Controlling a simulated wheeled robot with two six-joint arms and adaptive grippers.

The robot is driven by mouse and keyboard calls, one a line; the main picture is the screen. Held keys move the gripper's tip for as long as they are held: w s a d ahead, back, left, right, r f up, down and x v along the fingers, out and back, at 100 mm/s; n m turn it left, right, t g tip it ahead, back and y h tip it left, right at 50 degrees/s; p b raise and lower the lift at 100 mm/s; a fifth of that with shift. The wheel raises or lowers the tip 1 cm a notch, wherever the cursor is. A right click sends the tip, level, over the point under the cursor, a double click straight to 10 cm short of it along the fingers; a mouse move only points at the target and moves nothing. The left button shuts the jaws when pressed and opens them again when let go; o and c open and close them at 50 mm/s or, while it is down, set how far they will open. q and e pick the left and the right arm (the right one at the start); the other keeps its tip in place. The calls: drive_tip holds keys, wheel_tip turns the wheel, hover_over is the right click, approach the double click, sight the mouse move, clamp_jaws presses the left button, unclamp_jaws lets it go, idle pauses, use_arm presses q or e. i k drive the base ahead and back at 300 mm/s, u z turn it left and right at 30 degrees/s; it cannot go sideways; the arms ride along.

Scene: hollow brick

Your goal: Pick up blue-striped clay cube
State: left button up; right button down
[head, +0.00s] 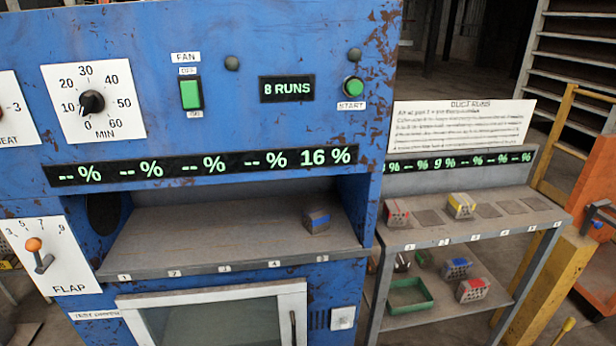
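A grey clay cube with a blue stripe on top (317,221) sits on the grey shelf in the blue machine's opening, near the slot marked 5 at the right end. A blue-marked block with holes in its face (456,268) lies on the lower shelf of the rack to the right. My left gripper is not in view.
The machine shelf (190,235) is otherwise bare. The rack's upper shelf (440,236) holds a red-marked block (397,212) and a yellow-marked block (461,205). Below are a green tray (409,308) and another red-marked block (472,290). A yellow post (545,280) stands at right.

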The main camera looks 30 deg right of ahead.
sight(316, 219)
drive_tip(key=z, duration=0.05)
drive_tip(key=k, duration=0.5)
drive_tip(key=z, duration=1.3)
drive_tip(key=i, duration=0.85)
drive_tip(key=u, duration=0.95)
